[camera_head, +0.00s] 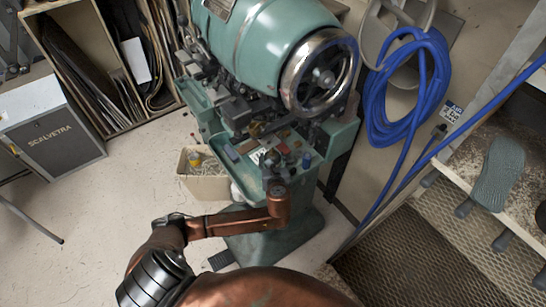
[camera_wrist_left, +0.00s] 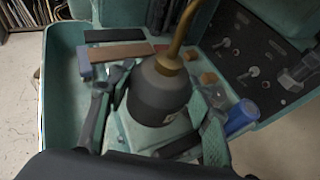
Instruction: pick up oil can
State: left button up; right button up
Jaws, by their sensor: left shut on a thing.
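The oil can (camera_wrist_left: 157,97) is dark grey with a rounded body and a brass spout rising out of the top of the left wrist view. My left gripper (camera_head: 277,172) is at the front of the green machine's tray in the head view. In the left wrist view its fingers lie on both sides of the can, shut on it. The can looks upright, over the tray (camera_wrist_left: 62,120); I cannot tell whether its base touches the tray. In the head view the can is too small to make out clearly. My right gripper is not in view.
The green stitching machine (camera_head: 270,40) with its handwheel rises behind the tray. A brown-topped block (camera_wrist_left: 120,52) and a blue cylinder (camera_wrist_left: 241,117) lie close to the can. A bin (camera_head: 203,185) stands left; a blue hose (camera_head: 408,85) hangs right.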

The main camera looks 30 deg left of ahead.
pick_arm(q)
jog(key=s+d+p, duration=0.1)
jog(key=s+d, duration=0.1)
jog(key=s, duration=0.6)
jog(key=s+d+p, duration=0.1)
jog(key=s+d, duration=0.2)
jog(key=s, duration=0.5)
jog(key=shift+s, duration=0.35)
jog(key=shift+r, duration=0.1)
